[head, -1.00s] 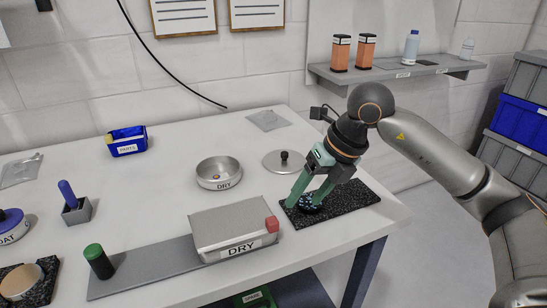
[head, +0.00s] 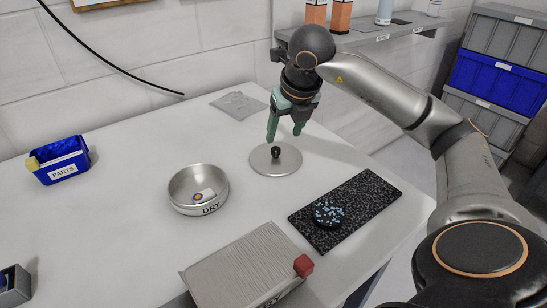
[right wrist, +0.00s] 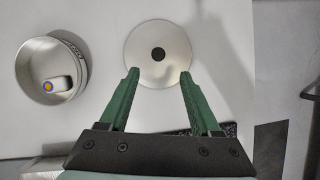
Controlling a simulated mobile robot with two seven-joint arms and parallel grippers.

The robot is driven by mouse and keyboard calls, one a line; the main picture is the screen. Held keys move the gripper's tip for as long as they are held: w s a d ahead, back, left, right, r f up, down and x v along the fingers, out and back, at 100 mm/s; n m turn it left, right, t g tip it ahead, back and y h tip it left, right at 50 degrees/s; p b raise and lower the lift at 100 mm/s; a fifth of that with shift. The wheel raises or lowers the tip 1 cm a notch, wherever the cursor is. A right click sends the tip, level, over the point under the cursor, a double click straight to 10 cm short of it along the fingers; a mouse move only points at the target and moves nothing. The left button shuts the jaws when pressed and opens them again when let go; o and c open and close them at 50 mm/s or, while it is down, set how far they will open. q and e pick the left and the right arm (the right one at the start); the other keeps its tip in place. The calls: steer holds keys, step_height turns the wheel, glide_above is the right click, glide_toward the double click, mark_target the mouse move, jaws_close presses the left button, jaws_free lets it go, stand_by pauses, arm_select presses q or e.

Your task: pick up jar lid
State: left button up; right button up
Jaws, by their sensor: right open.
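The jar lid (head: 275,160) is a flat round silver disc with a black knob, lying on the white table in the head view. In the right wrist view the lid (right wrist: 140,66) lies beyond the fingertips, its dark knob roughly between their lines. My right gripper (head: 285,138) has green fingers and is open and empty, above the lid and close to its knob. The right wrist view shows the fingers (right wrist: 159,72) spread apart with nothing between them. A round metal bowl marked DRY (head: 182,198) stands left of the lid, with a small item inside. My left gripper is not in view.
A black speckled mat (head: 368,204) with a dark round blue-dotted piece (head: 328,215) lies at right. A grey box (head: 240,270) with a red block (head: 303,266) is in front. A blue PARTS bin (head: 60,163) stands at left. A shelf (head: 385,40) is behind.

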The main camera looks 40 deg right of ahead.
mark_target(276, 149)
steer(key=x, duration=0.7)
steer(key=shift+w+f, duration=0.2)
steer(key=shift+w, duration=0.25)
jaws_close()
